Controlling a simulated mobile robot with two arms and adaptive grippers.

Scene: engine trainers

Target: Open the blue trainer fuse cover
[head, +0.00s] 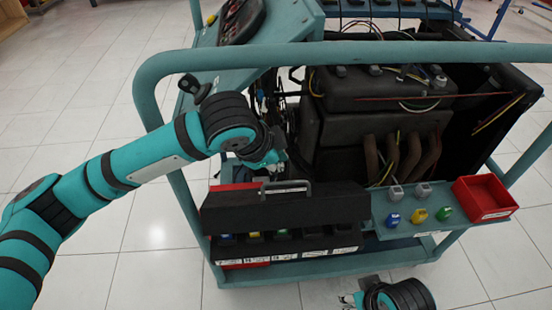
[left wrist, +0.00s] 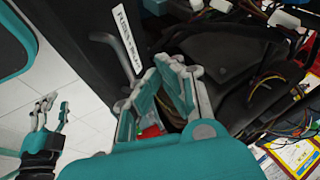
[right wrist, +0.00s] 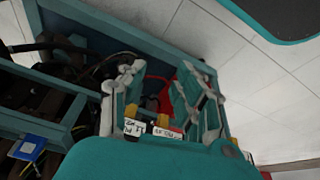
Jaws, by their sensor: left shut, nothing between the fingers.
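The near trainer has a teal frame (head: 400,50). On its front sits the black fuse cover (head: 330,208), which looks raised, with coloured fuses or relays (head: 254,237) showing below it. A grey handle (head: 287,187) is on its upper edge. In the left wrist view the dark cover (left wrist: 80,50) carries a white label (left wrist: 127,38) beside the handle (left wrist: 103,42). My left gripper (head: 275,160) is shut and empty, just behind the handle and apart from it; its fingers show in the left wrist view (left wrist: 178,72). My right gripper (right wrist: 160,80) is open and empty, low in front (head: 350,300).
A red tray (head: 485,198) and several coloured plugs (head: 420,215) sit on a shelf right of the cover. The engine block (head: 380,95) and loose wires lie behind. A blue-framed stand (head: 465,20) is at the back. The tiled floor (head: 90,90) at left is clear.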

